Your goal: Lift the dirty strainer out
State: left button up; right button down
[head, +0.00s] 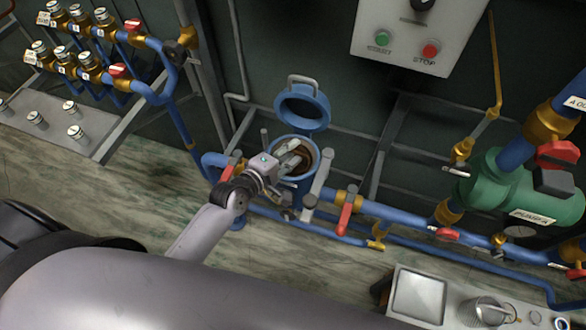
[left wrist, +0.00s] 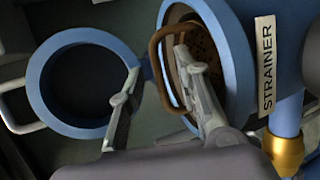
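The blue strainer housing (head: 291,187) stands open, its ring lid (head: 303,106) swung up behind it. It also shows in the left wrist view (left wrist: 236,60), beside a STRAINER label. Inside sits the dirty strainer (left wrist: 196,42), brown and perforated, with a brown loop handle (left wrist: 153,50) sticking out of the mouth. My left gripper (head: 296,157) is over the housing mouth. In the left wrist view the gripper (left wrist: 157,62) has its fingers apart. One finger overlaps the handle loop; the other is over the lid side. I cannot tell whether either touches the handle. My right gripper is not in view.
A red-handled valve (head: 347,214) is on the pipe right of the housing. The green pump (head: 505,190) is farther right. A bench (head: 455,315) at lower right holds a metal mesh basket (head: 487,312) and a pale square tray (head: 418,297). Blue pipes run behind and below.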

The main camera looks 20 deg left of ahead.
pick_arm(q)
jog(key=shift+w+d+f, duration=0.15)
jog(key=shift+w+f, duration=0.05)
jog(key=shift+w, duration=0.4)
jog(key=shift+s, duration=0.1)
jog(key=shift+c, duration=0.5)
grip_shut()
